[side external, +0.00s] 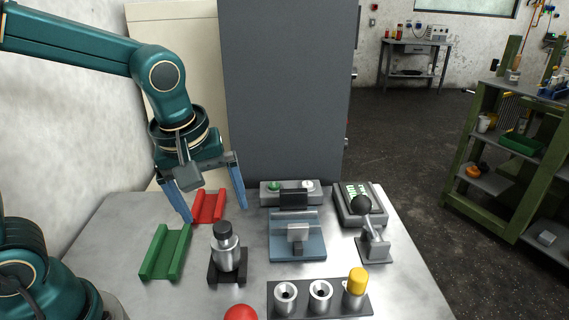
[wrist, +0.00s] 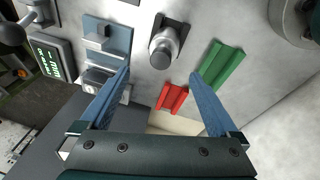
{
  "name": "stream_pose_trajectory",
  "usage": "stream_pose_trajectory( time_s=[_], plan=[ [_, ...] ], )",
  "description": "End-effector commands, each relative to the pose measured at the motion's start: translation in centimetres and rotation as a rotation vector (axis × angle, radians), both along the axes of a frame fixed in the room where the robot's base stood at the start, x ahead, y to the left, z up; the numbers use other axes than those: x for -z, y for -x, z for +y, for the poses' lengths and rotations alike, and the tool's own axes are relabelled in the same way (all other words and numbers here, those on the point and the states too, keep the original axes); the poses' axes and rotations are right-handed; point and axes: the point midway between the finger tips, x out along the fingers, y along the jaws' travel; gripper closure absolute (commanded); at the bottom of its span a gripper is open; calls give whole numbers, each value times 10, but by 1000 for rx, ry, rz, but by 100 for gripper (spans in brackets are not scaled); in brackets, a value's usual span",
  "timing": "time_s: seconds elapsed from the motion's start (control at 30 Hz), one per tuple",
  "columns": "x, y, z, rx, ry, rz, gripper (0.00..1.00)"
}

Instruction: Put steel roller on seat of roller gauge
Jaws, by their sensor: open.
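The steel roller (side external: 228,257) looks to be the upright metal cylinder with a black top, standing in a black base (side external: 216,279). It also shows in the wrist view (wrist: 160,51), just beyond the space between my fingers. The roller gauge looks to be the blue fixture (side external: 284,252) with a grey block on it, right of the roller; in the wrist view it is at upper left (wrist: 120,40). I cannot tell which part is its seat. My gripper (side external: 214,212) is open and empty, above the table behind the roller, its blue fingers spread and pointing down.
A green channel (side external: 165,251) and a red channel (side external: 209,207) lie left of the roller. A black-knobbed lever (side external: 374,249), a display box (side external: 359,204) and a button box (side external: 265,195) stand right and behind. A holder (side external: 276,312) with metal cups and a red ball (side external: 241,314) are in front.

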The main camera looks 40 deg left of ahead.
Motion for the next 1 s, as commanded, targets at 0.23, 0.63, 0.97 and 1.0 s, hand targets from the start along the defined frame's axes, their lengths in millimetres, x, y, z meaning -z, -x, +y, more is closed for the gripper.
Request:
stream_pose_trajectory(
  time_s=[0.23, 0.63, 0.97, 1.0],
  plan=[
    [38, -10, -5, -19, -17, 133, 4],
    [80, -8, -3, -12, -22, 169, 4],
    [97, -10, -1, -11, -21, 164, 4],
    [97, -10, -1, -11, -21, 164, 4]
  ],
)
